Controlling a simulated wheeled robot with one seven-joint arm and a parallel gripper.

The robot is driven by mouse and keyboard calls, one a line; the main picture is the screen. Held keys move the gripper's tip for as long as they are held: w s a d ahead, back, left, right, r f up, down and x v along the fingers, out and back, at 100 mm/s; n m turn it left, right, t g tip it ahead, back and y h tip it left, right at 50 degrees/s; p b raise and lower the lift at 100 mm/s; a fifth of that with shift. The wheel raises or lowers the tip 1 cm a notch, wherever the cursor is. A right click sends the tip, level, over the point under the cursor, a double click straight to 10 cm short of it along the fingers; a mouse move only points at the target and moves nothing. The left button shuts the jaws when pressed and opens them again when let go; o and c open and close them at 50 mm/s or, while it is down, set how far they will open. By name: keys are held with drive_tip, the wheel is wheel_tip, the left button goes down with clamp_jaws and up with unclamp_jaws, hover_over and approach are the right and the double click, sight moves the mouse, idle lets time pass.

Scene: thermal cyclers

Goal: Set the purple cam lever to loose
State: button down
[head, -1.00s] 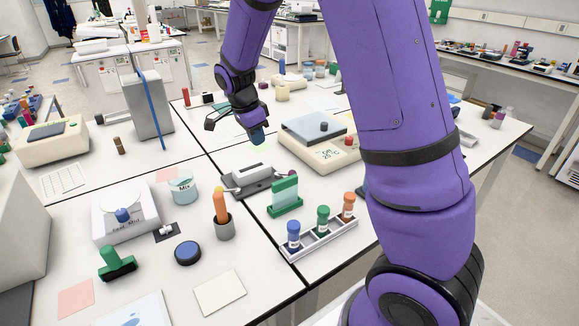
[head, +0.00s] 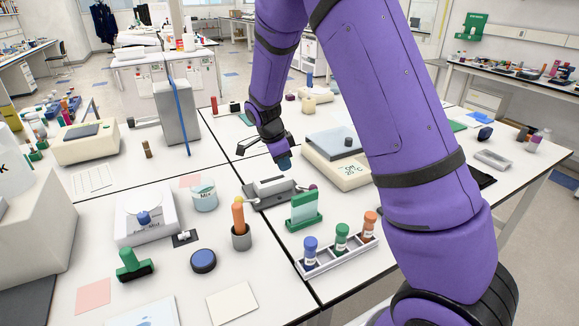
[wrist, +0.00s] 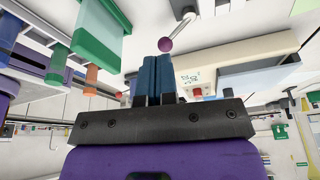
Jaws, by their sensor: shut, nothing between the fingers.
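The purple cam lever (head: 313,187) is at the right end of a low grey fixture with a white block (head: 272,187) on top. In the wrist view its purple ball knob (wrist: 165,46) and pale rod show just beyond my fingertips. My gripper (head: 284,162) has blue fingers and is above the fixture, a little left of the purple knob in the head view. The fingers (wrist: 153,62) are together with nothing between them. They appear apart from the knob, though their tips overlap its edge in the wrist view.
A green block stand (head: 304,211) and a rack of coloured vials (head: 340,256) stand in front of the fixture. A hotplate-like device (head: 344,174) is to the right behind it. An orange tube in a grey cup (head: 241,238) is at front left.

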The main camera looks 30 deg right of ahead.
drive_tip(key=x, duration=0.8)
drive_tip(key=shift+s, duration=0.1)
drive_tip(key=shift+s+d+f, duration=0.1)
drive_tip(key=shift+d, duration=0.5)
drive_tip(key=shift+s+d+f, duration=0.1)
drive_tip(key=shift+d, duration=0.5)
drive_tip(key=shift+s+d+f, duration=0.15)
drive_tip(key=shift+d+f, duration=0.05)
drive_tip(key=shift+d, duration=0.5)
